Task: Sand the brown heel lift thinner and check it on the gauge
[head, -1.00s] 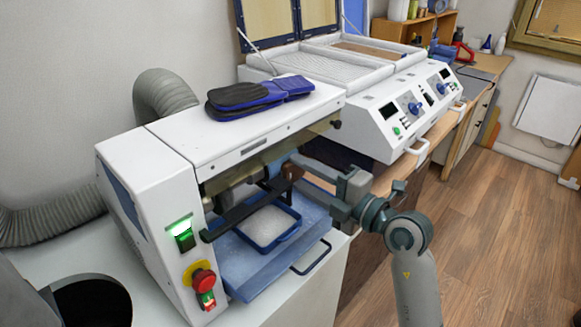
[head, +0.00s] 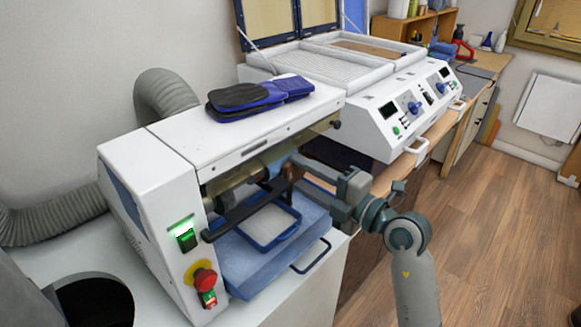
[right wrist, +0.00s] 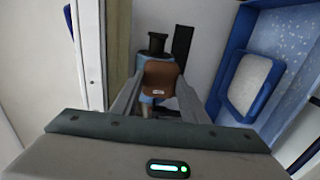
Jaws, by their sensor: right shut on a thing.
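My right gripper (head: 297,175) reaches into the open front of the white sanding machine (head: 240,130). It is shut on the brown heel lift (right wrist: 160,79), which shows between its fingers in the right wrist view. A green light (head: 183,224) glows on the machine. I cannot make out the gauge. My left gripper is not in view.
A blue tray (head: 296,225) with white grains sits in the blue drawer (head: 250,270) below the drum. A black rest bar (head: 245,212) crosses above it. A grey hose (head: 160,95) stands behind.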

